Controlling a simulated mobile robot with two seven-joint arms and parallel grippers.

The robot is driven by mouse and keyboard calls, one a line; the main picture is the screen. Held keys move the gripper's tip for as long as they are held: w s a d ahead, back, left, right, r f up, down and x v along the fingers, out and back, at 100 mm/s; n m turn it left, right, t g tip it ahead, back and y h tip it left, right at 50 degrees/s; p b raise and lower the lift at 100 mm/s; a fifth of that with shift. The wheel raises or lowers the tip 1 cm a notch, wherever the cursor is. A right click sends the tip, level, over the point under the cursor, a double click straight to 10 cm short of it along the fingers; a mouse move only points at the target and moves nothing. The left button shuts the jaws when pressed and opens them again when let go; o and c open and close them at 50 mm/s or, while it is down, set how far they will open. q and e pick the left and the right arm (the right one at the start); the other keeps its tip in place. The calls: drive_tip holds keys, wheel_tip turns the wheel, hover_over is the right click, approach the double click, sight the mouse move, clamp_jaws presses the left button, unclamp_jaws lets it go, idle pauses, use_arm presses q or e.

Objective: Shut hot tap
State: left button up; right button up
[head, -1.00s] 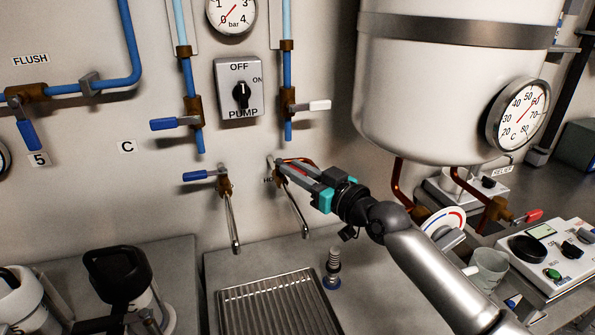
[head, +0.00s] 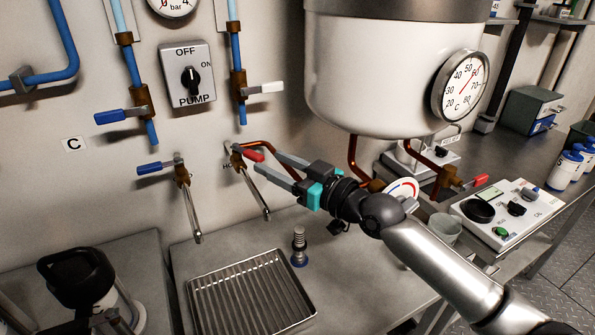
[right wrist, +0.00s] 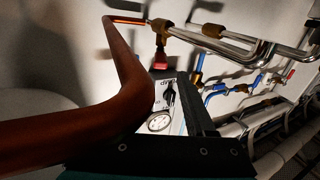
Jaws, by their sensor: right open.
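The hot tap (head: 237,158) is a brass valve on the wall with a copper pipe and a chrome spout hanging below. Its red lever (head: 252,155) points right, out toward my right gripper (head: 267,162). My right gripper is open, its two fingers spread just off the lever's free end; I cannot tell whether they touch it. In the right wrist view the red lever (right wrist: 161,58) shows beyond a finger, below the brass valve (right wrist: 162,27). A copper pipe crosses the near left there and hides part of the gripper. My left gripper is not in view.
The blue-lever tap (head: 157,167) is left of the hot tap. A white boiler (head: 385,80) hangs above my right arm, with copper pipes (head: 356,160) below it. A drip tray (head: 250,292) lies below the spouts. The pump switch (head: 188,77) is above on the wall.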

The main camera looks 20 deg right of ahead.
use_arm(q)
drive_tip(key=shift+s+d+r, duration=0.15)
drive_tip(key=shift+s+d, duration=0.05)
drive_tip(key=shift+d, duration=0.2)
use_arm(e)
drive_tip(key=v, duration=0.5)
drive_tip(key=shift+s+d, duration=0.2)
drive_tip(key=shift+s, duration=0.05)
